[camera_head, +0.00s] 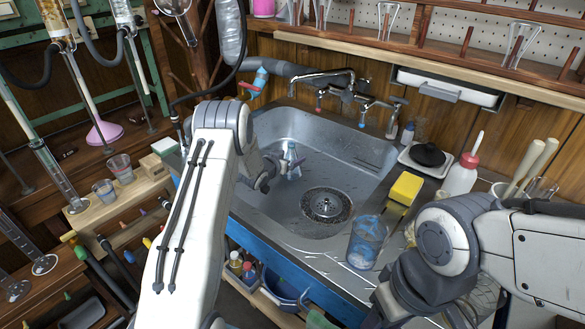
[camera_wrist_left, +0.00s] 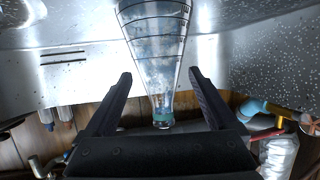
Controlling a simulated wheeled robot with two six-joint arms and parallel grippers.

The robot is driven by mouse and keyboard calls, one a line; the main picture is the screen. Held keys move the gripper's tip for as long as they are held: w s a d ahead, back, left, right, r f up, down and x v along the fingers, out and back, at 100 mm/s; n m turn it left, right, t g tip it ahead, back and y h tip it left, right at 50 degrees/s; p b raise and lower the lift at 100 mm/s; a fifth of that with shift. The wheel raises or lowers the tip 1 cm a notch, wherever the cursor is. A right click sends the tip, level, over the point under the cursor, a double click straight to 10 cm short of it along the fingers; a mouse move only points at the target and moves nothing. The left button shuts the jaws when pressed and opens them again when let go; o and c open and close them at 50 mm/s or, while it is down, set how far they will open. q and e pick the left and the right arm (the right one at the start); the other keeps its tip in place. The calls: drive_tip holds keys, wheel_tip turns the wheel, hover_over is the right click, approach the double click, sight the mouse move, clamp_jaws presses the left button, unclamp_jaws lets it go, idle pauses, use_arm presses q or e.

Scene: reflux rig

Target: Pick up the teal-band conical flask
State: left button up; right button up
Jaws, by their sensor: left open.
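The teal-band conical flask (camera_wrist_left: 158,45) is clear glass with dark ring lines. In the left wrist view its narrow neck with the teal band points toward my left gripper (camera_wrist_left: 160,76), and its wide body extends away past the fingertips. The two black fingers are open, one on each side of the neck, with a visible gap on both sides. In the head view my left gripper (camera_head: 283,168) is over the left part of the sink, and the flask is mostly hidden there. My right arm is at the lower right; its fingers are not visible.
The metal sink (camera_head: 370,185) has a round drain (camera_head: 326,205) and a faucet (camera_head: 322,78) behind. A glass beaker (camera_head: 366,243), yellow sponge (camera_head: 406,188) and wash bottle (camera_head: 462,175) stand at its right. A wooden stand (camera_head: 130,193) with small cups is at the left.

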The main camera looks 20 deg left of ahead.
sight(295, 153)
use_arm(q)
drive_tip(key=shift+b+x, duration=0.35)
drive_tip(key=shift+x, duration=1.85)
drive_tip(key=c, duration=1.3)
drive_tip(key=shift+r, duration=0.1)
clamp_jaws()
drive_tip(key=shift+r, duration=0.1)
